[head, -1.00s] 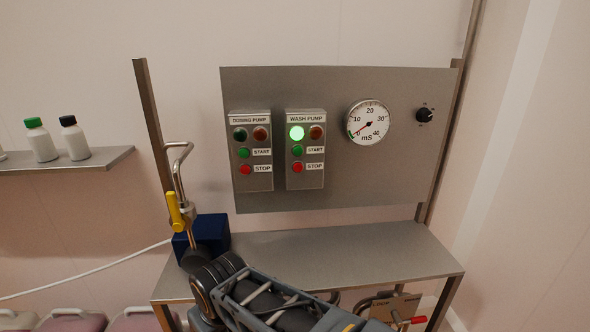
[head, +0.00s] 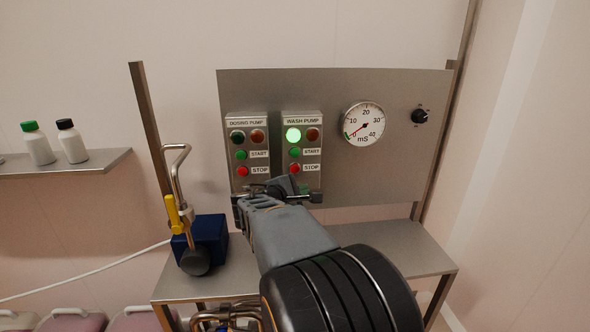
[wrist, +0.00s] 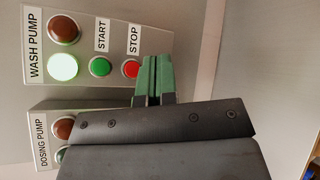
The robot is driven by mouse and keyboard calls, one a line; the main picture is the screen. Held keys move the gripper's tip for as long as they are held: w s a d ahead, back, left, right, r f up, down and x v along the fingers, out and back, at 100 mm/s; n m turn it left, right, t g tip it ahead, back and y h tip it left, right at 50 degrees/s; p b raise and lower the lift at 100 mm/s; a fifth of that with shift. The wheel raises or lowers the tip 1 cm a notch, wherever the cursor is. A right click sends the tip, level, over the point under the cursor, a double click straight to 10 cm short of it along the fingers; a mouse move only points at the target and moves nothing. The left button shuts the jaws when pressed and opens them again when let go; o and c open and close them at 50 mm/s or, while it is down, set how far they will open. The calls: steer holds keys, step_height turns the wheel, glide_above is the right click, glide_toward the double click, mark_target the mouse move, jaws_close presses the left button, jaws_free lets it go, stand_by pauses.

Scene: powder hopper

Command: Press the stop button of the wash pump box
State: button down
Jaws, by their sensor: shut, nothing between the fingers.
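The wash pump box (head: 303,135) is on the grey panel, with its green lamp (head: 293,135) lit and its amber lamp dark. Its red stop button (head: 294,169) is uncovered in the head view, just above my gripper. In the wrist view the stop button (wrist: 131,69) shows beside my gripper's green fingertips (wrist: 154,80), below the STOP label. The green start button (wrist: 100,66) is to its left. My gripper is shut and empty, close to the panel. I cannot tell whether the fingertips touch anything.
The dosing pump box (head: 247,140) is to the left, with its own red stop button (head: 243,171). A gauge (head: 363,124) and a black knob (head: 420,116) are to the right. A bent pipe with a yellow handle (head: 174,214) and a blue block (head: 207,238) stand at the left.

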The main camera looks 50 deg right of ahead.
mark_target(296, 173)
steer(key=shift+d+r, duration=0.1)
stand_by(0.3)
steer(key=shift+w+d+p, duration=0.5)
steer(key=shift+w+d, duration=0.9)
steer(key=shift+w, duration=0.3)
steer(key=shift+w+d+p, duration=0.5)
steer(key=shift+w+d, duration=0.9)
steer(key=shift+w, duration=0.25)
steer(key=shift+w, duration=0.1)
steer(key=shift+w+d, duration=0.25)
steer(key=shift+w+d, duration=0.25)
stand_by(0.7)
steer(key=shift+s+a+b, duration=0.1)
steer(key=shift+a+b, duration=0.05)
steer(key=shift+b, duration=0.3)
steer(key=shift+s+a+b, duration=0.35)
steer(key=shift+s, duration=0.1)
